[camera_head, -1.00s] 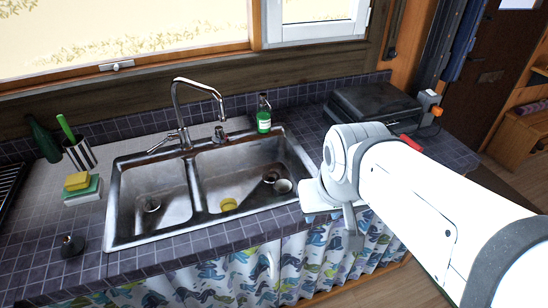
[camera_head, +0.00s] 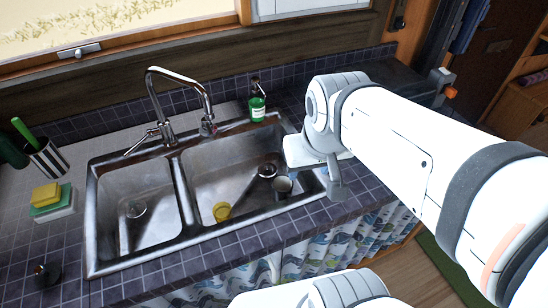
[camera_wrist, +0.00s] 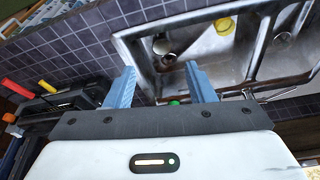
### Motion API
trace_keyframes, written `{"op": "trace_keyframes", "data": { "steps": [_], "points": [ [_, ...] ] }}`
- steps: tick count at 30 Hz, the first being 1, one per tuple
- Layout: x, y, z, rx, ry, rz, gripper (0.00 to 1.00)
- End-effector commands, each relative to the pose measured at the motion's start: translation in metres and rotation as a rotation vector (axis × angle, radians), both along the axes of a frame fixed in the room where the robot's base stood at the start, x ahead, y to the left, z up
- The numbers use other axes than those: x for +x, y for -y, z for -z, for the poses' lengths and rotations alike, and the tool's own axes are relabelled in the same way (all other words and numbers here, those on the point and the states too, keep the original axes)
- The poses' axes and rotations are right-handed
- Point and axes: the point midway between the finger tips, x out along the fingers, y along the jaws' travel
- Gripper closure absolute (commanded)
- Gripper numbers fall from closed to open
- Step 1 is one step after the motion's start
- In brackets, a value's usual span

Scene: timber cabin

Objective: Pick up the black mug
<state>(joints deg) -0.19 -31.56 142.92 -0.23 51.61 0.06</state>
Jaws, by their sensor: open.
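What looks like the black mug (camera_head: 283,187) is inside the right sink basin, near its front right corner. It appears as a small dark cup with a grey opening. In the wrist view a dark rounded shape that seems to be the mug (camera_wrist: 162,44) lies beyond the fingertips, beside the drain. My gripper (camera_wrist: 158,75) is open, with two blue fingers apart and nothing between them. In the head view my gripper (camera_head: 308,158) is above the sink's right edge, close to the mug and apart from it.
The steel sink (camera_head: 186,210) has a tall faucet (camera_head: 178,95) behind it. A green soap bottle (camera_head: 257,106) stands at the back rim. A yellow item (camera_head: 221,211) lies in the right basin. Sponges (camera_head: 48,200) and a striped cup (camera_head: 47,160) are at left.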

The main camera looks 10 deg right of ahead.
Motion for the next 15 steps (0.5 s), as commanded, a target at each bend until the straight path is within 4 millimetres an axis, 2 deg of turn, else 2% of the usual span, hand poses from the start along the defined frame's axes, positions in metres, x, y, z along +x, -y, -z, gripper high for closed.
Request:
{"op": "trace_keyframes", "data": {
  "steps": [1, 5, 8, 13, 15],
  "points": [
    [0.005, 0.000, 0.006, 0.001, -0.010, 0.003, 0.46],
    [0.028, -0.002, 0.023, 0.005, -0.043, 0.024, 0.36],
    [0.052, -0.002, 0.043, 0.009, -0.078, 0.037, 0.28],
    [0.095, -0.002, 0.083, 0.015, -0.136, 0.065, 0.14],
    [0.112, -0.002, 0.103, 0.017, -0.158, 0.076, 0.12]
  ]
}}
